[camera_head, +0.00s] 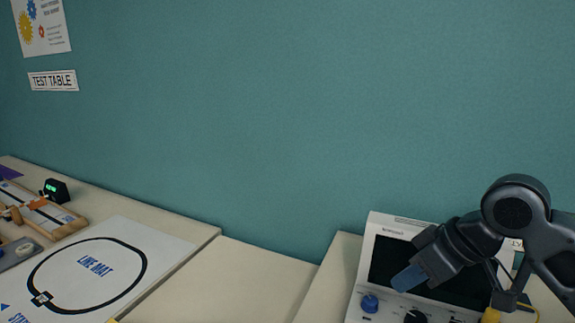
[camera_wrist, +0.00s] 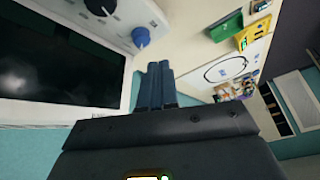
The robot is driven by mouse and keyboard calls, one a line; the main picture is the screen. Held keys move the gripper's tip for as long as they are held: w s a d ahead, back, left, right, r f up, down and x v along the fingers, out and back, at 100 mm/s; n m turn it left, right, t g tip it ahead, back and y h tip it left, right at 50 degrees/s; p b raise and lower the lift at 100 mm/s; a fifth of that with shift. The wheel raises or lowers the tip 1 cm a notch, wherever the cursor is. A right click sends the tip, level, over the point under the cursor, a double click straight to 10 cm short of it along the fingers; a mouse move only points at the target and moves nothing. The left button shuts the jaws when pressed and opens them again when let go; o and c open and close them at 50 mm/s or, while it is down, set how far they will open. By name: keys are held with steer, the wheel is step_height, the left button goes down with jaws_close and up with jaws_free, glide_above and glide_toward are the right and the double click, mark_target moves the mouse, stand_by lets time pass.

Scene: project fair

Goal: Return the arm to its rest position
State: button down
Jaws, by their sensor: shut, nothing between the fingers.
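My gripper (camera_head: 408,279) is at the lower right of the head view, in front of the dark screen of a white bench instrument (camera_head: 376,226). Its blue fingers are together with nothing between them. In the wrist view the fingers (camera_wrist: 160,82) also show closed, pointing toward the table. The instrument's blue knob (camera_wrist: 141,37) is beside the fingertips there, and its screen (camera_wrist: 60,60) fills the left. The same blue knob (camera_head: 369,303) is below and left of the fingers in the head view. I cannot tell whether the gripper touches the instrument.
A white line mat (camera_head: 165,243) lies on the left table, with a wooden track (camera_head: 62,222) and a small black timer (camera_head: 56,190) behind it. A bare tabletop (camera_head: 258,277) lies between mat and instrument. The teal wall (camera_head: 270,110) is behind.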

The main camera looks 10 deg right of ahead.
steer(key=a+r+m+t+y, duration=0.25)
steer(key=a+m+t, duration=0.6)
steer(key=a, duration=0.95)
steer(key=s+d+f+m+t+h, duration=0.1)
steer(key=s+d+f+h, duration=0.1)
steer(key=s+f, duration=0.35)
steer(key=s+d+f+m+t+h, duration=0.1)
steer(key=s+f+h, duration=0.1)
steer(key=s, duration=0.7)
steer(key=s+d+f+m+h, duration=0.1)
steer(key=s+d+f+h, duration=0.15)
steer(key=s, duration=0.45)
steer(key=s+d+r+n, duration=0.1)
steer(key=s+d+n, duration=0.1)
steer(key=s, duration=0.6)
steer(key=s+d+r+n, duration=0.1)
steer(key=s+d+n, duration=0.2)
steer(key=s, duration=0.6)
steer(key=shift+d+n, duration=0.35)
steer(key=shift+d, duration=0.65)
